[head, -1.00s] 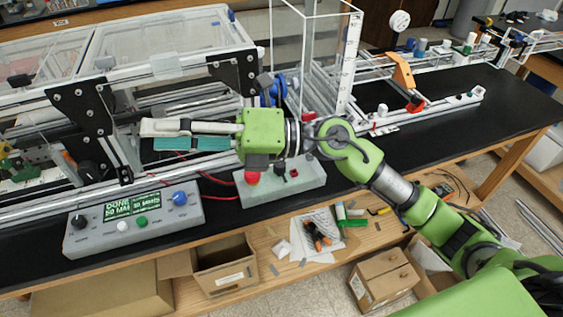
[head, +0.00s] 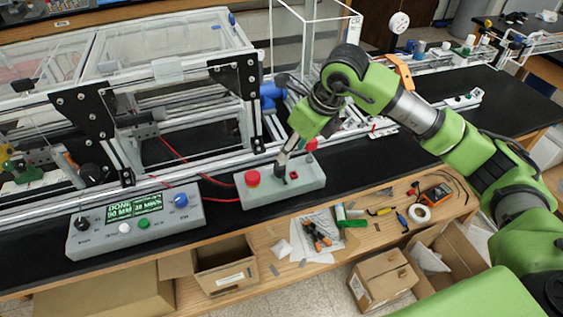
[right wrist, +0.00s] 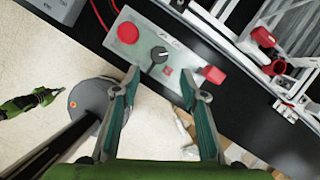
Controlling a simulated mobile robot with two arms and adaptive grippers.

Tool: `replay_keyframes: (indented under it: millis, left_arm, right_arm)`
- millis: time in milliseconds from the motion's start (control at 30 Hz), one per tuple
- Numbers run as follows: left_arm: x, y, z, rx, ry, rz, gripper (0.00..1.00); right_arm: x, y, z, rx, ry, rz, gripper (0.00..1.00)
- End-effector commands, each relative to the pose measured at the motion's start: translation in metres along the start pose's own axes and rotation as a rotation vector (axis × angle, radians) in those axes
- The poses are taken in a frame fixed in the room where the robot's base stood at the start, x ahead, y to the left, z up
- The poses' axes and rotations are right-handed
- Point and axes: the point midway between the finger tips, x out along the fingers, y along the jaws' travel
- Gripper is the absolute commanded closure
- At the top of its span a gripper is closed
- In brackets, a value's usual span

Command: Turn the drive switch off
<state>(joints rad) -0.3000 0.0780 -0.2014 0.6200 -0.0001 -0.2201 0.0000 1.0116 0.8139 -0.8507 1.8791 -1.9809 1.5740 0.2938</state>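A grey control box (head: 305,187) stands at the front edge of the black bench. It carries a red mushroom button (head: 252,178), a black rotary knob (right wrist: 158,56) and a small red switch (head: 293,174). The labels are too small to read, so I cannot tell which is the drive switch. The red button (right wrist: 127,33) and small red switch (right wrist: 168,72) also show in the right wrist view. My right gripper (right wrist: 160,85) is open and empty above the box, its fingers either side of the knob and switch in that view. In the head view it partly hides the knob.
A grey panel (head: 140,240) with a green display, knobs and buttons stands left of the box. The extrusion frame (head: 225,165) rises behind. Red wires (head: 185,165) run nearby.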

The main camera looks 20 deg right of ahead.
Motion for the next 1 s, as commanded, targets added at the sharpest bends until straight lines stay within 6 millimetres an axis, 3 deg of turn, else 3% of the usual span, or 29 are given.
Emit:
replay_keyframes:
  millis: [200, 400, 600, 867, 1000]
  left_arm:
    - [-0.018, -0.001, -0.002, -0.001, 0.0, -0.001, 1.0]
    - [-0.027, -0.002, -0.002, -0.001, 0.0, -0.002, 1.0]
    - [-0.029, -0.003, -0.003, -0.001, 0.0, -0.003, 1.0]
    - [-0.029, -0.003, -0.003, -0.002, 0.0, -0.003, 1.0]
    - [-0.029, -0.003, -0.003, -0.001, 0.0, -0.003, 1.0]
  right_arm:
    - [0.046, 0.002, 0.001, 0.0, 0.003, 0.005, 0.61]
    - [0.078, 0.002, 0.001, 0.0, 0.001, 0.004, 0.61]
    - [0.093, 0.002, 0.001, -0.002, -0.002, 0.003, 0.61]
    - [0.095, 0.002, 0.001, -0.002, -0.002, 0.002, 0.61]
    - [0.094, 0.001, 0.001, -0.002, -0.002, 0.003, 0.92]
